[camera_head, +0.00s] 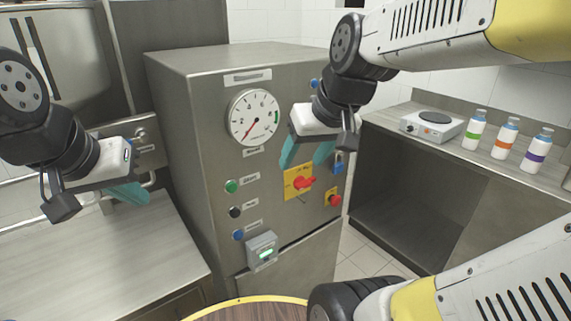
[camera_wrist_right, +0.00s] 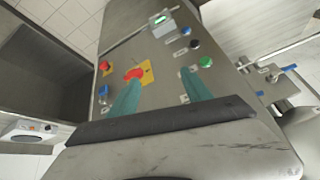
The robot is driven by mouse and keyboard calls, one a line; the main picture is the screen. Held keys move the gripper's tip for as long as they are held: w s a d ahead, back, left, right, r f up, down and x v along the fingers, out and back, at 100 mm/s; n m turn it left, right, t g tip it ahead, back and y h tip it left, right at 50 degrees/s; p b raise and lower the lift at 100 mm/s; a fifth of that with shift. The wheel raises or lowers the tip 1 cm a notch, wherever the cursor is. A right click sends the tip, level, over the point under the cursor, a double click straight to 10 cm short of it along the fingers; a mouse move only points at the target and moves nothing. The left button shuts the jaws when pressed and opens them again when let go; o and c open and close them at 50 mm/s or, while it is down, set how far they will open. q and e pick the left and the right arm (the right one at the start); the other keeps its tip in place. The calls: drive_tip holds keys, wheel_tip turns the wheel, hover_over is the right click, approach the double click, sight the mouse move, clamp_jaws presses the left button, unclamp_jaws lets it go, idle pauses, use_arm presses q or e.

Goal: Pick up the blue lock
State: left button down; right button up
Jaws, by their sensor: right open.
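A small blue lock (camera_head: 338,165) is at the right side of the grey machine's front, just above a red button. It also shows in the right wrist view (camera_wrist_right: 103,90), at the left. My right gripper (camera_head: 306,153) is open and empty in front of the panel, left of the lock in the head view. Its two teal fingers stand apart in the right wrist view (camera_wrist_right: 161,77), with the lock outside them. My left gripper (camera_head: 130,192) hangs at the left over a metal counter; its finger gap is not clear.
The machine (camera_head: 190,130) carries a gauge (camera_head: 253,117), a red rotary switch (camera_head: 303,183) on a yellow plate, and a red button (camera_head: 334,200). A hotplate (camera_head: 432,125) and three bottles stand on the right counter. A round wooden surface (camera_head: 255,311) is at the bottom.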

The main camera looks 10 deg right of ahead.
drive_tip(key=shift+m, duration=0.4)
drive_tip(key=s, duration=0.1)
drive_tip(key=s+a, duration=0.1)
drive_tip(key=s, duration=0.1)
drive_tip(key=s+a, duration=0.1)
drive_tip(key=shift+s+f, duration=0.2)
drive_tip(key=shift+f, duration=0.15)
drive_tip(key=shift+o, duration=0.4)
drive_tip(key=n+g, duration=0.2)
drive_tip(key=n, duration=0.2)
hover_over(340, 164)
drive_tip(key=s+d, duration=0.1)
drive_tip(key=s, duration=0.2)
wheel_tip(340, 164, down, 10)
drive_tip(key=r, duration=0.1)
drive_tip(key=x, duration=0.7)
drive_tip(key=shift+w+d+f, duration=0.1)
drive_tip(key=shift+d+f, duration=0.05)
clamp_jaws()
